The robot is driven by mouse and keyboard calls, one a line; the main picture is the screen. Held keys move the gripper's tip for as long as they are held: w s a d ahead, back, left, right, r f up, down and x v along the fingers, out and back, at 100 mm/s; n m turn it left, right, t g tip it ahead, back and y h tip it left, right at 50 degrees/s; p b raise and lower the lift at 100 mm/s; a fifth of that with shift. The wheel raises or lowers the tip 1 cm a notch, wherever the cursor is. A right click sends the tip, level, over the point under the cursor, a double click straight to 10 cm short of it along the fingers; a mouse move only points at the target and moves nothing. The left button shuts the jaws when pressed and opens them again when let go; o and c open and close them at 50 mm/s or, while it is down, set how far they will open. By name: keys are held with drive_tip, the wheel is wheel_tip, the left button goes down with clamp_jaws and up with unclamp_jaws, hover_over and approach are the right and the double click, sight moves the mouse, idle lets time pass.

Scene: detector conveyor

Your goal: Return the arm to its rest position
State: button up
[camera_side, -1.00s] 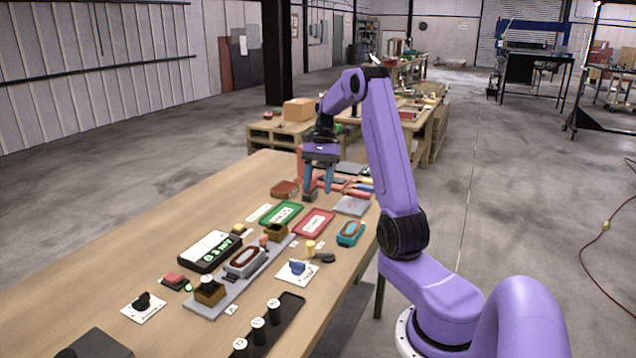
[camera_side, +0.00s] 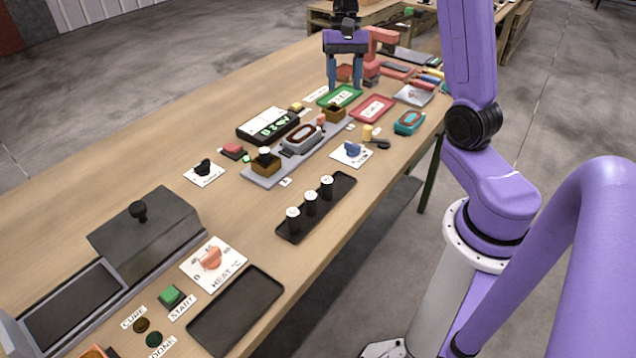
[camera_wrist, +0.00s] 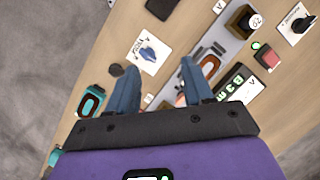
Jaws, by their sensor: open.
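My gripper (camera_side: 345,86) hangs fingers down over the far part of the bench, with its two blue fingers apart and nothing seen between them. In the side view its fingers show just behind the green tray (camera_side: 340,96); their exact height is hard to tell. In the wrist view my gripper (camera_wrist: 158,66) is also open, with the bench and part of the grey conveyor (camera_wrist: 229,45) below it. My purple arm stands at the right, upper links partly out of the side view.
The bench carries the conveyor (camera_side: 262,179), a green-digit display (camera_side: 267,123), a red tray (camera_side: 372,108), a teal ring-shaped part (camera_side: 409,122), a black rack (camera_side: 340,190) with three cylinders, a heat dial card (camera_side: 213,263) and a lidded grey box (camera_side: 145,235). Bare wood lies along the left edge.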

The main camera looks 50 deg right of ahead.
drive_tip(key=s+a+n+h, duration=0.1)
drive_tip(key=s+a+n, duration=0.4)
drive_tip(key=a, duration=0.3)
drive_tip(key=s+a+n+h, duration=0.1)
drive_tip(key=s+a+n, duration=0.45)
drive_tip(key=a, duration=0.25)
drive_tip(key=s+a+f+n+t, duration=0.1)
drive_tip(key=s+n, duration=0.4)
drive_tip(key=s, duration=0.2)
drive_tip(key=s+a+n+t, duration=0.1)
drive_tip(key=s+a+n, duration=0.1)
drive_tip(key=s+n, duration=0.4)
drive_tip(key=shift+s+a+f, duration=0.3)
drive_tip(key=shift+s+f, duration=0.1)
drive_tip(key=shift+s, duration=0.1)
